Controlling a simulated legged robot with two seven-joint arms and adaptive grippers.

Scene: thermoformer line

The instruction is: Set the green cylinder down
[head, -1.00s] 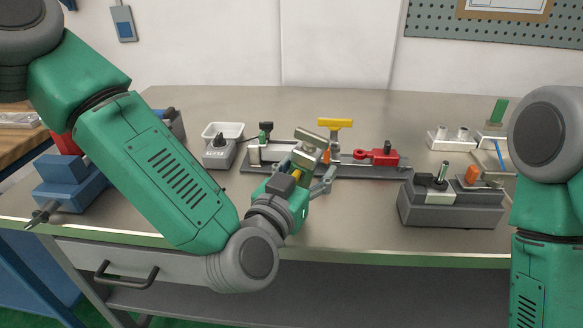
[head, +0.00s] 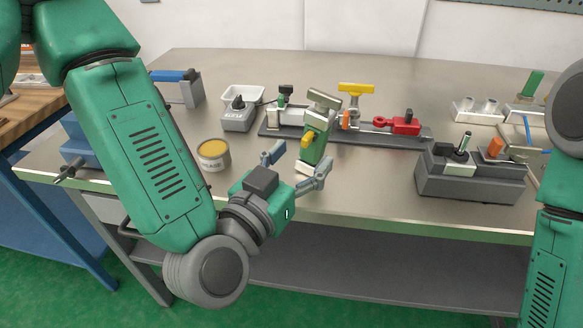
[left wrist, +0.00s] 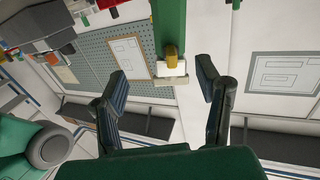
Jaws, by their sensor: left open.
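A green body with a yellow knob and a pale metal top, which I take for the green cylinder (head: 316,147), stands on the bench near its front edge, its top leaning slightly right in the head view. My left gripper (head: 300,163) is open just in front of its lower part, with nothing held. In the left wrist view the green cylinder (left wrist: 171,25) shows beyond the gap between the open fingers (left wrist: 163,78), apart from both. Its contact with the bench is partly hidden by the gripper. My right gripper is out of view.
A grease can (head: 214,155) stands left of the gripper. Behind is a grey rail (head: 360,137) with a red clamp (head: 405,124) and a yellow handle (head: 356,88). A dark grey box (head: 470,184) stands at right. Bare bench lies between box and cylinder.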

